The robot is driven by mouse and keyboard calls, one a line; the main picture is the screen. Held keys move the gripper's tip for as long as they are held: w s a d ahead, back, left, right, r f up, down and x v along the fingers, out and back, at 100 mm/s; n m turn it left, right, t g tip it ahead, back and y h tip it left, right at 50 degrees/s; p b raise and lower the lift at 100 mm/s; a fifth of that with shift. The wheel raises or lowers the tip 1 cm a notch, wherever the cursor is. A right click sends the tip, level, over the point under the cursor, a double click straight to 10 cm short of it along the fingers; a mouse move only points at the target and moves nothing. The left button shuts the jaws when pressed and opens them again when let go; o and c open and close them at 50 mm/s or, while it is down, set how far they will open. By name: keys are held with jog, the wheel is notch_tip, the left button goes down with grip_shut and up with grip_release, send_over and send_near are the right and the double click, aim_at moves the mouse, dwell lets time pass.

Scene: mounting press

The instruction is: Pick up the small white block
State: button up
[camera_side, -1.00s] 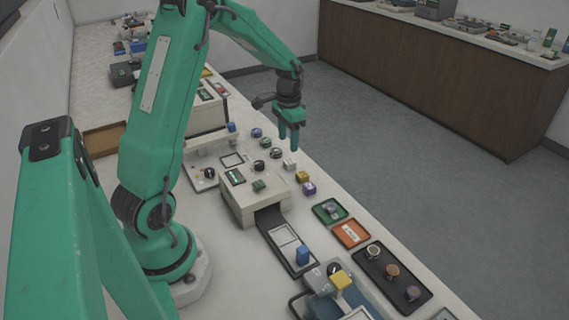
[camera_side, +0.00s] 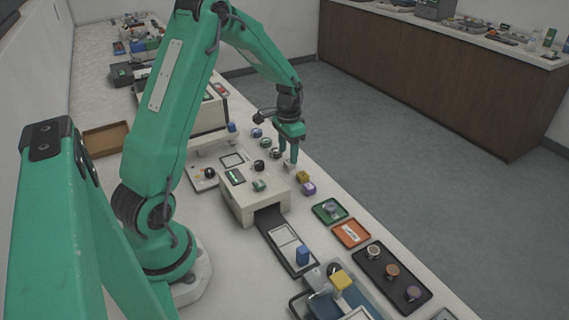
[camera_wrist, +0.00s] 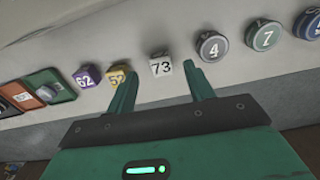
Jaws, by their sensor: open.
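The small white block (camera_wrist: 161,67) shows dark digits, "73", in the wrist view. It lies on the bench just beyond the fingertips, between them and nearer the right one. My gripper (camera_wrist: 158,72) is open and empty, its two green fingers apart. In the side view my gripper (camera_side: 288,158) is lowered at the bench's floor-side edge, with the white block (camera_side: 289,165) at its fingertips and partly covered by them.
A yellow block (camera_side: 303,176) and a purple block (camera_side: 309,188) stand close by in the row. Several numbered round pieces, one a grey piece (camera_wrist: 212,46), lie on the other side. A beige machine (camera_side: 252,198) stands inward of the row.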

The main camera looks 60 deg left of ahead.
aim_at(288, 162)
jog(key=shift+f, duration=1.7)
jog(key=c, duration=1)
